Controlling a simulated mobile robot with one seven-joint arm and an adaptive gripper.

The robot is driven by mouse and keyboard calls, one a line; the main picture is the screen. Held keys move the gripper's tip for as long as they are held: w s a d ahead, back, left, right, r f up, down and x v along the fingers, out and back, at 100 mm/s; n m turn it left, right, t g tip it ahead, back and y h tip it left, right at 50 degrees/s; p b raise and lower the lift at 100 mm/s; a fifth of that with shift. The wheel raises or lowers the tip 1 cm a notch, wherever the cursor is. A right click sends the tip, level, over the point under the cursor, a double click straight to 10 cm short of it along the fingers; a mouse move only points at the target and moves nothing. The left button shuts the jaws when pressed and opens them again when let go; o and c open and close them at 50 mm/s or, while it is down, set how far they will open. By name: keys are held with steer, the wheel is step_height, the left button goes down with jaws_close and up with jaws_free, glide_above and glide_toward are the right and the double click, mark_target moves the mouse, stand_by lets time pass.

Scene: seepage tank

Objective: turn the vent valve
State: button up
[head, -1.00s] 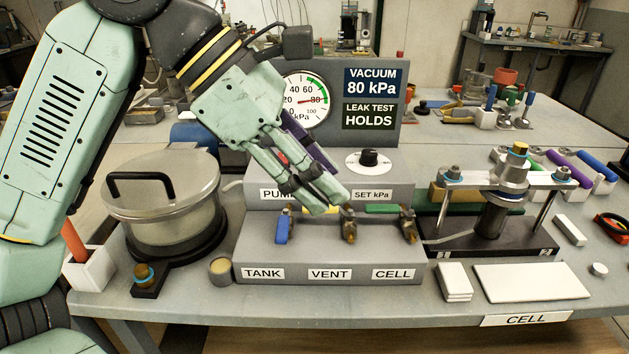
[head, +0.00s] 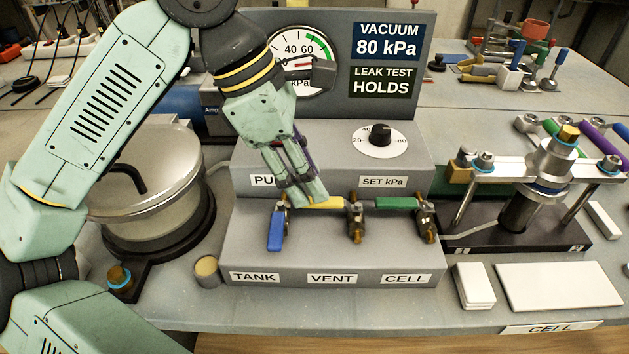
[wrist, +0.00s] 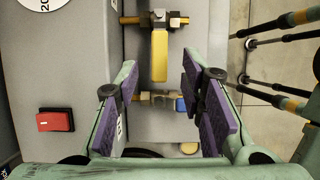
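The vent valve (head: 355,218) is the middle of the three valves on the grey valve box, above the VENT label (head: 331,278). Its yellow handle (head: 326,203) points left in the head view. In the wrist view the yellow handle (wrist: 160,58) lies between the lines of my two fingertips. My gripper (head: 305,204) is open, with its fingertips near the handle's free end. In the wrist view the purple-padded fingers of my gripper (wrist: 160,66) stand apart with gaps on both sides of the handle.
The blue tank handle (head: 275,230) hangs down at left, close under my gripper. The green cell handle (head: 395,203) points left. A red button (wrist: 55,121) sits on the panel. The lidded tank (head: 150,195) stands at left, the clamped cell (head: 522,205) at right. The gauge (head: 302,62) stands behind.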

mark_target(332, 204)
steer(key=shift+x, duration=1.6)
jaws_close()
